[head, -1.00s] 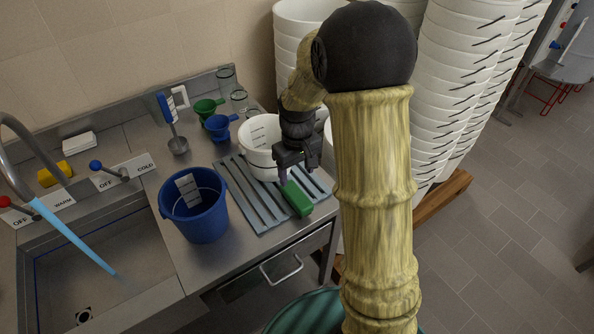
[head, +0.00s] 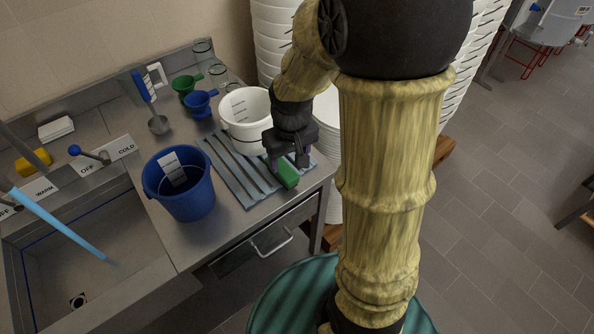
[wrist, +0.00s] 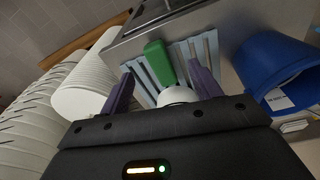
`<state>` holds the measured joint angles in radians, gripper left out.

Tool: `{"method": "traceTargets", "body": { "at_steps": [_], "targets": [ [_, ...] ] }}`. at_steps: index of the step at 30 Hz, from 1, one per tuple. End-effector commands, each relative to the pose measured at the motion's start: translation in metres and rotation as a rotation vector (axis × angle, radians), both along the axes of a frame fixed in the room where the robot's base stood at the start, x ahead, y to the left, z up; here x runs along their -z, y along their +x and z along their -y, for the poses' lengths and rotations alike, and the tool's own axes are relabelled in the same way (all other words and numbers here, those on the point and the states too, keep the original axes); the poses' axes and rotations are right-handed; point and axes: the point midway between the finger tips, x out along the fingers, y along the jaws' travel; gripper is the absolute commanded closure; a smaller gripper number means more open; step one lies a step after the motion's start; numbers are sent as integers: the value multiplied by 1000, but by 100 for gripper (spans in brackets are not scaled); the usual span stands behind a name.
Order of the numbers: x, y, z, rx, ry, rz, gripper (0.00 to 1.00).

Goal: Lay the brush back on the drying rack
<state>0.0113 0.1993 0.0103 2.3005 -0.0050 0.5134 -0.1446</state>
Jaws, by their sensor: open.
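The brush shows as a green block (head: 286,175) on the right front part of the grey-blue ribbed drying rack (head: 232,172), on the steel counter. My gripper (head: 287,162) is just above and behind it, fingers pointing down. In the wrist view the open purple fingers (wrist: 160,78) stand on either side of the view, with the green block (wrist: 159,64) lying across the rack (wrist: 211,48) beyond and between them. A small white rounded shape (wrist: 177,96) shows between the fingers; I cannot tell what it belongs to. Nothing is visibly held.
A white bucket (head: 243,123) stands close behind the rack, and a blue bucket (head: 184,200) stands to its left. Blue and green funnels and a ladle are at the back. A sink (head: 95,255) is at left. Tall stacks of white tubs (head: 272,50) stand behind.

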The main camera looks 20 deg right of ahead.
Motion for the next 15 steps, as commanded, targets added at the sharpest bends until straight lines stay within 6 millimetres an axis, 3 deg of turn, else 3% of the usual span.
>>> {"method": "traceTargets", "body": {
  "at_steps": [1, 3, 6, 15],
  "targets": [
    [-4, -20, 0, 34, 4, 26, 37],
    [-6, -40, -1, 77, 13, 59, 37],
    [-7, -61, -1, 124, 22, 90, 37],
    [-6, -70, -1, 147, 27, 104, 37]
  ]
}}
